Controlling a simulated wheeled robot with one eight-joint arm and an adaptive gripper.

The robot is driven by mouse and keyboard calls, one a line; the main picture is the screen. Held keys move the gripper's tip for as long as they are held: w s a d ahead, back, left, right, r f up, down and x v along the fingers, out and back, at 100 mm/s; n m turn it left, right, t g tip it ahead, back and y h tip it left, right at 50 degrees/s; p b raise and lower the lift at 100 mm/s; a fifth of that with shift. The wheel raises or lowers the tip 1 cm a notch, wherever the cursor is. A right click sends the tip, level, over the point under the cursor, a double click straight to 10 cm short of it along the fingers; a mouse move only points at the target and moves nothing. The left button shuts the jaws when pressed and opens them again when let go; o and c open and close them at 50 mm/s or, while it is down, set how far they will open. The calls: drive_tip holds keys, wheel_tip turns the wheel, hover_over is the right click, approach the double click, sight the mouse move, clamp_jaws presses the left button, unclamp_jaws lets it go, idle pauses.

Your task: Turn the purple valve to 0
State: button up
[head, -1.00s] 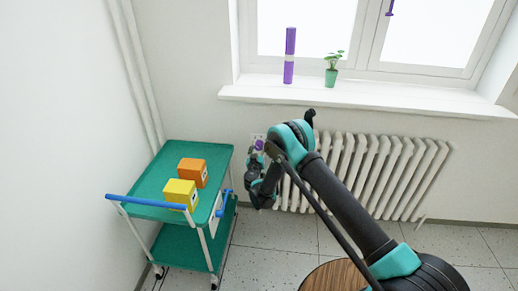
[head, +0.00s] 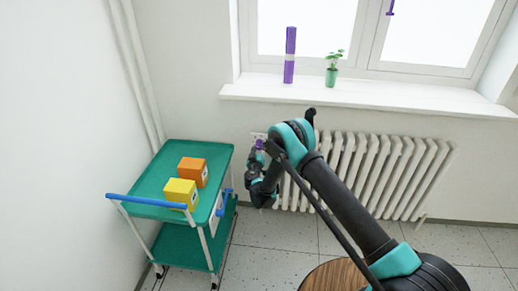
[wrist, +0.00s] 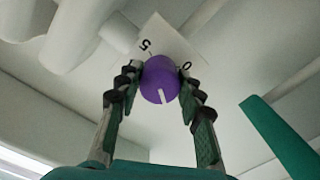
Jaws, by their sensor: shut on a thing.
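The purple valve (wrist: 159,80) is a round knob with a white pointer line on its face. In the wrist view the line points down, away from both printed numbers. Behind it a white plate (wrist: 165,40) shows a 5 at upper left and a 0 at the right. My gripper (wrist: 159,84) is shut on the valve, one dark ridged finger on each side. In the head view the valve (head: 259,144) shows as a small purple spot at the radiator's left end, just above my gripper (head: 259,158), whose fingertips are hard to make out.
The white radiator (head: 380,170) stands right behind my arm, under the windowsill (head: 360,97). A green cart (head: 150,185) with a yellow box (head: 180,194) and an orange box (head: 193,171) stands left of my gripper. A purple cylinder (head: 290,55) and potted plant (head: 332,72) stand on the sill.

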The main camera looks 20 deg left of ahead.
drive_tip(key=n, duration=0.4)
drive_tip(key=shift+n, duration=0.3)
drive_tip(key=n, duration=0.3)
drive_tip(key=shift+n, duration=0.3)
drive_tip(key=n, duration=0.4)
drive_tip(key=shift+r, duration=0.1)
drive_tip(key=shift+s+n+h, duration=0.1)
drive_tip(key=shift+n+h, duration=0.2)
drive_tip(key=shift+n, duration=1.8)
drive_tip(key=o, duration=1.2)
drive_tip(key=shift+c, duration=0.2)
